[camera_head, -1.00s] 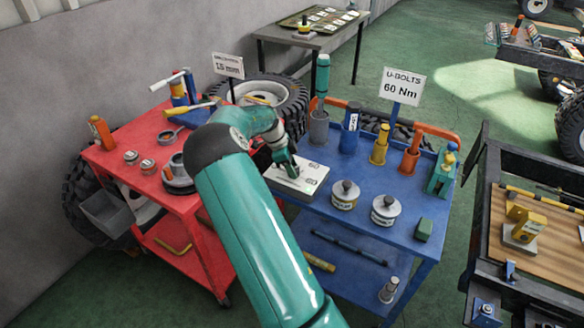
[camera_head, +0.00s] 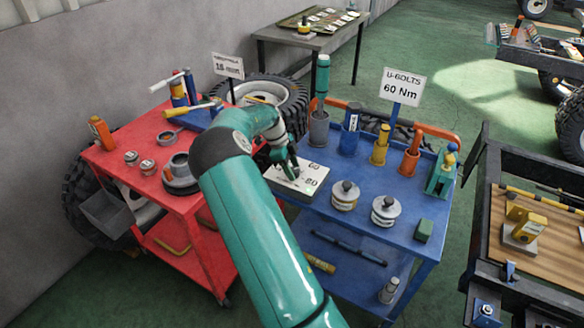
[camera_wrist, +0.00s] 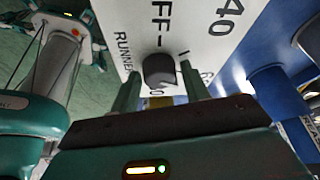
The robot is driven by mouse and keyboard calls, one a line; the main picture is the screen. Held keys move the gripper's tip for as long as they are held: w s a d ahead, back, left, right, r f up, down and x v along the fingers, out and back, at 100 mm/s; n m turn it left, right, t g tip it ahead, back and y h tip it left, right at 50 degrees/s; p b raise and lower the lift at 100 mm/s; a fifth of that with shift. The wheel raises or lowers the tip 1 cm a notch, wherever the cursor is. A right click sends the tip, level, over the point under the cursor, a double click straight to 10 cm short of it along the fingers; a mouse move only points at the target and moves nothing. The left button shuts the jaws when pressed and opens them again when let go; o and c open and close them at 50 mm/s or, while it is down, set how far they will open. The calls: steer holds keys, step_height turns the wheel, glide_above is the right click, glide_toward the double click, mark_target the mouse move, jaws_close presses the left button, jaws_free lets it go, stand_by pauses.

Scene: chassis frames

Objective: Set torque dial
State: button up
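The dial unit is a white box (camera_head: 312,176) on the left end of the blue cart's top, with numbers on its upper face. A dark round knob (camera_wrist: 159,71) shows in the wrist view on the white face, with "40", "OFF" and "RUNNER" lettering around it. My gripper (camera_head: 290,170) reaches down over the box. In the wrist view, my gripper's two green fingers (camera_wrist: 159,75) are apart, one on each side of the knob, with gaps visible. The head view hides the knob behind my gripper. A sign (camera_head: 403,87) above the cart reads "U-BOLTS 60 Nm".
Two round weighted pieces (camera_head: 345,195) and a small green block (camera_head: 424,230) stand on the blue cart (camera_head: 385,232). Several coloured cups and tools line its back. A red cart (camera_head: 132,188) with tools stands to the left.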

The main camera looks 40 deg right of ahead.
steer(key=shift+o, duration=0.9)
steer(key=shift+r, duration=0.1)
steer(key=v, duration=1.3)
steer(key=shift+r, duration=0.35)
steer(key=shift+a, duration=0.1)
